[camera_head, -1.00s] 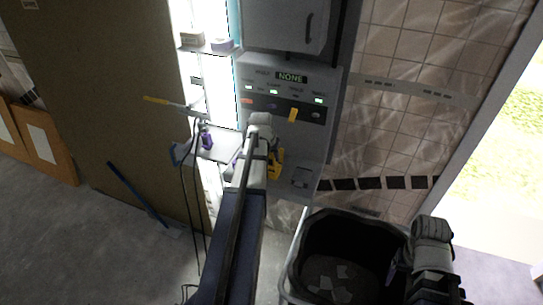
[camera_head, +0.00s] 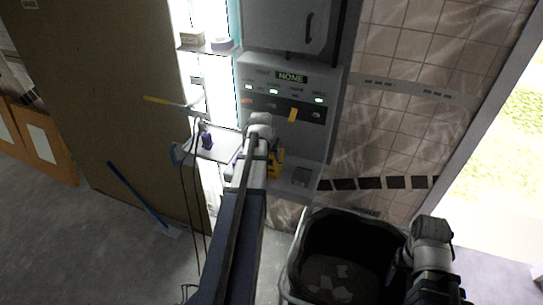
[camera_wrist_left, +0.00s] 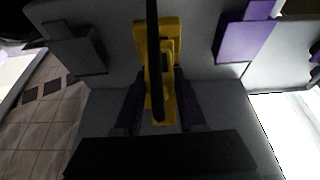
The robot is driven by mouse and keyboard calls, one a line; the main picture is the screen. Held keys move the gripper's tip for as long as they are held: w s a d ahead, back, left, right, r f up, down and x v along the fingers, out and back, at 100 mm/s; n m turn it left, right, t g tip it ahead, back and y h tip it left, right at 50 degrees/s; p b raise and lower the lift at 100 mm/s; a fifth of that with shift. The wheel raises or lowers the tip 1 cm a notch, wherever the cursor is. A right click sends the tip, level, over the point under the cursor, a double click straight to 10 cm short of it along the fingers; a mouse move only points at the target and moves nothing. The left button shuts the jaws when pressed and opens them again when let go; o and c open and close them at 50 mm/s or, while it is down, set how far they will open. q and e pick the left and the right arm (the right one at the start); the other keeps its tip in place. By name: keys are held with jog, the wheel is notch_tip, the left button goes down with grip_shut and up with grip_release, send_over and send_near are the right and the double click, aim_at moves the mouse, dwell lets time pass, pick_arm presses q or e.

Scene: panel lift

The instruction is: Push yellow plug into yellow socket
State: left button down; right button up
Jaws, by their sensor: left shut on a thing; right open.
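The yellow plug (camera_wrist_left: 168,72) is between the two dark fingers of my left gripper (camera_wrist_left: 160,108) in the left wrist view, close to a grey panel face. My left gripper (camera_head: 272,168) is shut on it, low in front of the grey panel (camera_head: 290,145) in the head view, where the plug (camera_head: 277,162) shows beside the wrist. A black bar crosses the plug in the wrist view. I cannot tell the yellow socket apart, nor how deep the plug sits. My right gripper (camera_head: 402,275) is open beside the black bin, its fingers dark and partly hidden.
A purple block (camera_wrist_left: 246,36) and a grey box (camera_wrist_left: 76,50) flank the plug on the panel. The panel has a NONE display (camera_head: 291,77), green lights and a yellow handle (camera_head: 292,115). A black bin (camera_head: 293,262) stands below right. A bright shelf (camera_head: 213,145) is left.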

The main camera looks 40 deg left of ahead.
pick_arm(q)
jog(key=shift+f+b, duration=0.45)
jog(key=shift+c, duration=2)
grip_release()
jog(key=a+p+v, duration=0.1)
jog(key=p+v, duration=0.6)
jog(key=shift+d+r, duration=0.45)
jog(key=shift+d, duration=0.1)
jog(key=shift+s, duration=0.1)
